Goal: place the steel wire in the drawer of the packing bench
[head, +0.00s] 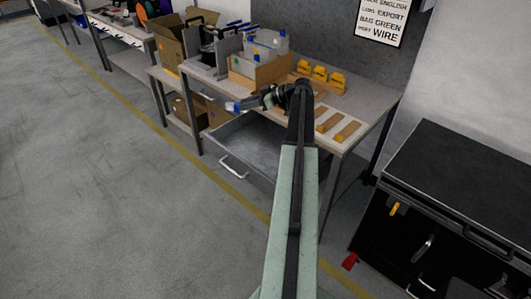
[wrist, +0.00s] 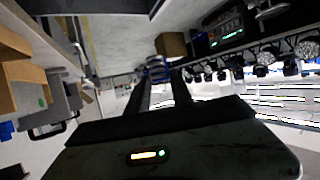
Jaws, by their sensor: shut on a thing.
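My gripper (head: 246,104) is shut on a small blue and pale thing (head: 232,107), likely the steel wire, though it is too small to be sure. In the wrist view the blue piece (wrist: 158,72) sits between the fingertips. The packing bench (head: 352,101) stands ahead with its grey drawer (head: 262,147) pulled open. The drawer's visible floor is bare, and my arm hides its right part. In the head view my gripper appears above the drawer's back left part, near the bench's front edge; its exact height is unclear.
The bench top holds a cardboard box of grey and blue packs (head: 262,66), yellow bins (head: 320,75) and a pale board with brown strips (head: 339,124). A black cabinet (head: 455,190) stands at right. The floor (head: 110,190) at left is clear.

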